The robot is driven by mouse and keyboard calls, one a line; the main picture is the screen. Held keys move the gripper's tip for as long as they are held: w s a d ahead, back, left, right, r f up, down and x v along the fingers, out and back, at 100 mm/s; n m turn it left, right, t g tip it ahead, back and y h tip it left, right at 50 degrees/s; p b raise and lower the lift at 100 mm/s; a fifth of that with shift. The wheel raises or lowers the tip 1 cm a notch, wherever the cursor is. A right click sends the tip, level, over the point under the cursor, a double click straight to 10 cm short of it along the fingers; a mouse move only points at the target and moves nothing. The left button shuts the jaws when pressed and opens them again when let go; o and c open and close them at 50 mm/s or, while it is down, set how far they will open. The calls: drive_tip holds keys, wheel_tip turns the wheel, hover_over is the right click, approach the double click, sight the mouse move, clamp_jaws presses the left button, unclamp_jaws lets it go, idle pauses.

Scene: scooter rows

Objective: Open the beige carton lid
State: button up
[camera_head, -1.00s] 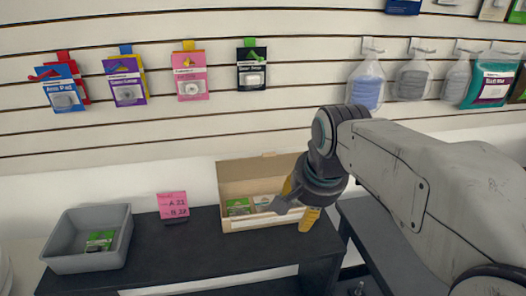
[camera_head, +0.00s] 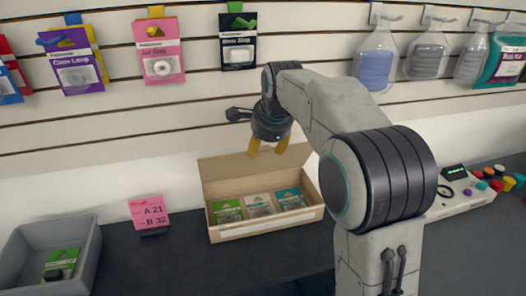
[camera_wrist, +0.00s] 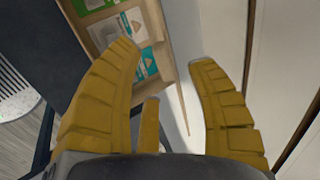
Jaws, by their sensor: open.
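The beige carton (camera_head: 262,228) stands on the dark table against the wall. Its lid (camera_head: 240,172) is raised and leans back toward the wall. Several packets (camera_head: 258,205) in green, white and teal lie inside. My gripper (camera_head: 268,150) is above the carton, near the top edge of the raised lid. Its yellow fingers are apart with nothing between them. In the wrist view my gripper (camera_wrist: 170,60) is spread open, with the carton (camera_wrist: 165,65) and its packets partly behind the left finger. Whether a finger touches the lid, I cannot tell.
A grey bin (camera_head: 85,262) with a green packet stands at the left. Packets and bottles hang on the slatted wall above. A white device with coloured knobs (camera_head: 490,185) is at the right.

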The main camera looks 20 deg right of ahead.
drive_tip(key=shift+x, duration=1.5)
drive_tip(key=shift+c, duration=0.5)
clamp_jaws()
